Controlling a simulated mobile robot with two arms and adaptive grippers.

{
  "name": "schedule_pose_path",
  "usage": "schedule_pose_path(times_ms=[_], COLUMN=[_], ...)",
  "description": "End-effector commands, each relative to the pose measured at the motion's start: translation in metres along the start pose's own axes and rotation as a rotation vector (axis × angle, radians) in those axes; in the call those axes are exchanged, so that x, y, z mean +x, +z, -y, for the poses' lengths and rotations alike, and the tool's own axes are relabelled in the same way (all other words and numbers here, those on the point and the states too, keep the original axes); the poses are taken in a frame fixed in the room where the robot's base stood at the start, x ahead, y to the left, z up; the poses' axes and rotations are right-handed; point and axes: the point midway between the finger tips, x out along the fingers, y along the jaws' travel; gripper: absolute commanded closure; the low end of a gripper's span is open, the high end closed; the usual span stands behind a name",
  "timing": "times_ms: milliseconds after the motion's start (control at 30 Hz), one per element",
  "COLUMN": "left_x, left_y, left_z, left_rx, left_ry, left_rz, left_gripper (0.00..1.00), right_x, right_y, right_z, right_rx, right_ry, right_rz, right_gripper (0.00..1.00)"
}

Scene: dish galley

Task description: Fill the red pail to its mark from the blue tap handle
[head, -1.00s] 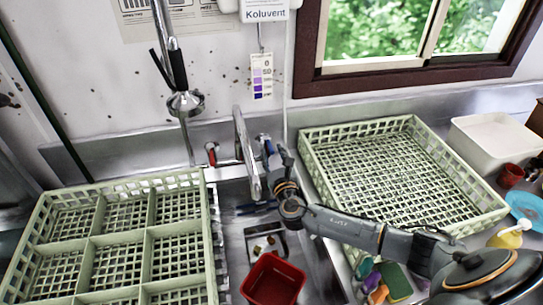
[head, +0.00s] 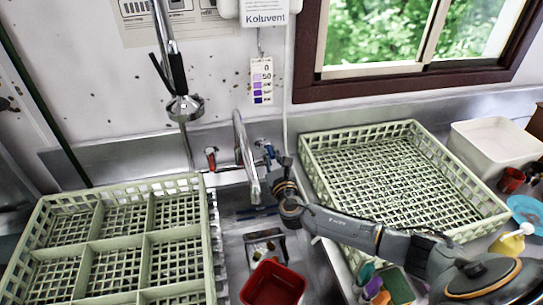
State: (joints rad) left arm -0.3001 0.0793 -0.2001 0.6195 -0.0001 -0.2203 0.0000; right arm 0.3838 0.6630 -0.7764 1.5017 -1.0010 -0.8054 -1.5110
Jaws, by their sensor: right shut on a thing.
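The red pail (head: 273,286) stands in the sink basin, low in the picture, its near part cut off by the frame. I cannot make out its mark or any water in it. The curved metal spout (head: 243,150) rises behind the basin, and I see no clear stream from it. The blue tap handle (head: 267,147) is right of the spout, partly hidden by my right gripper (head: 275,160). My right gripper is shut on the blue handle. The red tap handle (head: 211,154) is left of the spout. My left gripper is out of view.
A divided green rack (head: 146,237) stands left of the basin, and an open green rack (head: 402,180) stands right, beside my right arm. A white tub (head: 494,143), red mug (head: 511,180) and yellow bottle (head: 513,242) are at the right. A spray hose (head: 180,80) hangs above.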

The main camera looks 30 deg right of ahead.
Motion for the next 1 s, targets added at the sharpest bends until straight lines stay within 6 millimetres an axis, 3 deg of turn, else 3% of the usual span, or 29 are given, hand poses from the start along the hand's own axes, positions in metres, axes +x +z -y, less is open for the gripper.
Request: schedule_pose_path(times_ms=[400,800,833,900,1000], left_x=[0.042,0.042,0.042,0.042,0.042], left_y=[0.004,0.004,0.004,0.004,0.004], left_z=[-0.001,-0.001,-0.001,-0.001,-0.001], left_rx=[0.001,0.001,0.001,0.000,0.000], left_ry=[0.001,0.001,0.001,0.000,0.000], left_rz=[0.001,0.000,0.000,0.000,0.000], left_gripper=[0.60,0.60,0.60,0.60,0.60], right_x=[0.002,0.002,0.002,0.002,0.002], right_y=[-0.007,-0.002,-0.002,-0.003,-0.003], right_z=[0.015,0.015,0.015,0.015,0.015], right_rx=[-0.001,0.000,0.000,0.000,0.000], right_ry=[0.246,0.271,0.270,0.270,0.270], right_rz=[0.052,0.054,0.054,0.054,0.054], right_gripper=[1.00,1.00,0.81,0.67,0.64])
